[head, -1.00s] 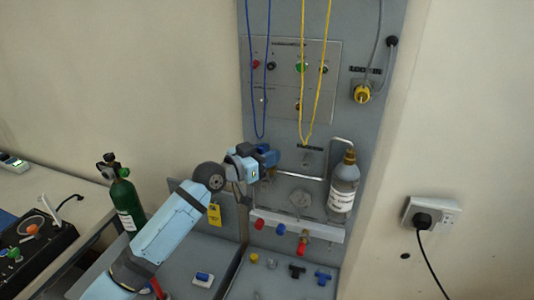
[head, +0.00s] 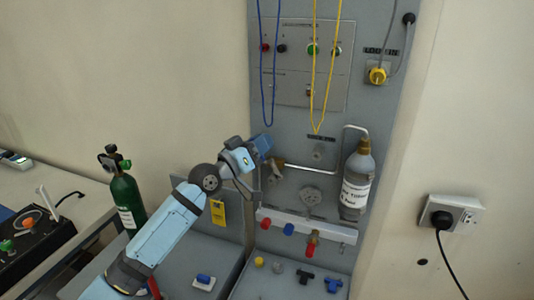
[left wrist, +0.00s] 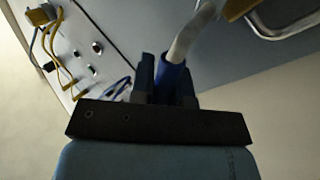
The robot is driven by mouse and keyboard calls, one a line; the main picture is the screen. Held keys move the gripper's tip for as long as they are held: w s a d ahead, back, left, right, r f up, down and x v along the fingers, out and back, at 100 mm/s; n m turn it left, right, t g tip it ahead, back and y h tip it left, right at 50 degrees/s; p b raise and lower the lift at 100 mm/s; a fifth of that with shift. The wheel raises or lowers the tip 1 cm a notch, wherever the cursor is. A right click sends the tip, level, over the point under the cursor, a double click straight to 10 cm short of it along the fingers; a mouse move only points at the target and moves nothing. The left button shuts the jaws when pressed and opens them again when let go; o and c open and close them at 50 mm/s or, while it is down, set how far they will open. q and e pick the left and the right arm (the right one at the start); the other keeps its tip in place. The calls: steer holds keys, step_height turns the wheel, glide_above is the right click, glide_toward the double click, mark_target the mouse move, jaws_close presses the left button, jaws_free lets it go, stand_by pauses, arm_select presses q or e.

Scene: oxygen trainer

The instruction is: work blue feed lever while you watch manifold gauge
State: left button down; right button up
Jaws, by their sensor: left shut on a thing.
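The blue feed lever shows in the left wrist view as a blue sleeve (left wrist: 173,76) on a pale stem, between dark fingers. My left gripper (left wrist: 168,82) is shut on it. In the head view my left gripper (head: 258,148) is at the panel's left side, covering most of the lever. A brownish fitting (head: 277,164) shows just right of it. A round grey dial (head: 310,196), likely the manifold gauge, sits lower right on the panel; its reading is too small to make out. My right gripper is in neither view.
A labelled bottle (head: 356,185) hangs right of the dial. A white rail (head: 335,232) with red and blue knobs runs below. Blue (head: 263,80) and yellow (head: 315,80) cords hang above. A green cylinder (head: 126,198) stands left of my arm.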

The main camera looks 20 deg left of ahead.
arm_select(q)
steer(key=c, duration=1.1)
jaws_free()
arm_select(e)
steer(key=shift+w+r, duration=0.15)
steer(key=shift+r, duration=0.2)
arm_select(q)
steer(key=shift+s+a+f, duration=0.25)
steer(key=shift+s+a, duration=0.05)
steer(key=shift+s, duration=0.15)
steer(key=b+v, duration=0.2)
steer(key=v, duration=1)
steer(key=shift+s+a+b, duration=0.2)
steer(key=shift+s+b, duration=0.15)
steer(key=shift+b, duration=0.05)
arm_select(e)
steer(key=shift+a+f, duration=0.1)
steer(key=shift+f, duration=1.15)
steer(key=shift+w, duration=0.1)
